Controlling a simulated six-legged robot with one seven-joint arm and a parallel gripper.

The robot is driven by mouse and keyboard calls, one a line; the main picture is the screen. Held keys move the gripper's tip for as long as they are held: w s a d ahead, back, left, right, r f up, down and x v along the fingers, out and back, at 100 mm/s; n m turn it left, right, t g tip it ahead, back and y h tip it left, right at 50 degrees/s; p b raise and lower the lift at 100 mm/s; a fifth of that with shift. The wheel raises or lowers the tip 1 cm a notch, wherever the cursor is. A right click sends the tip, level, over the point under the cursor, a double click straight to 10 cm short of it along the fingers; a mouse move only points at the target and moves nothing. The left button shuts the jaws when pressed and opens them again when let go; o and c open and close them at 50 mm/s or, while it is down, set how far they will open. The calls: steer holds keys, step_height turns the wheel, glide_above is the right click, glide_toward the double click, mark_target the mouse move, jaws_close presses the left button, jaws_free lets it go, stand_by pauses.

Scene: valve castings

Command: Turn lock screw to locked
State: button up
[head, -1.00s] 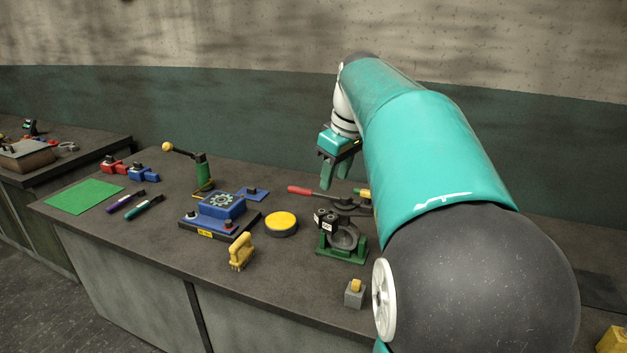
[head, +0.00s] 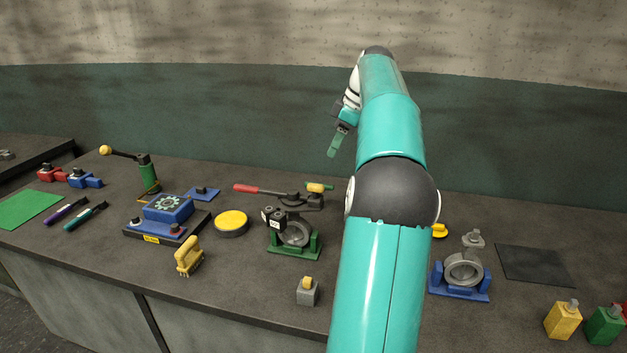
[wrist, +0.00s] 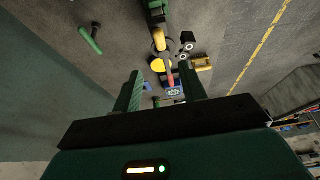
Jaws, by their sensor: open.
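No part is clearly marked as the lock screw, and I cannot tell where it is. A grey valve casting (head: 296,233) sits in a green stand (head: 293,251) at mid-bench, with small black blocks bearing white labels (head: 270,216) at its left. A second grey casting (head: 463,268) sits in a blue stand (head: 459,289) to the right of my arm. My gripper (head: 333,152) is raised above the back of the bench, pointing down, clear of both castings. In the wrist view my gripper (wrist: 160,70) has its green fingers spread, with nothing held between them.
A red-handled lever (head: 247,189) lies behind the green stand. A yellow disc (head: 231,222), a blue box on a dark base (head: 167,208), a yellow brush-like tool (head: 188,255) and a grey block (head: 307,292) stand nearby. A dark mat (head: 535,264) at right is bare.

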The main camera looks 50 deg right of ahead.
mark_target(316, 184)
steer(key=x, duration=1.2)
steer(key=shift+f, duration=0.25)
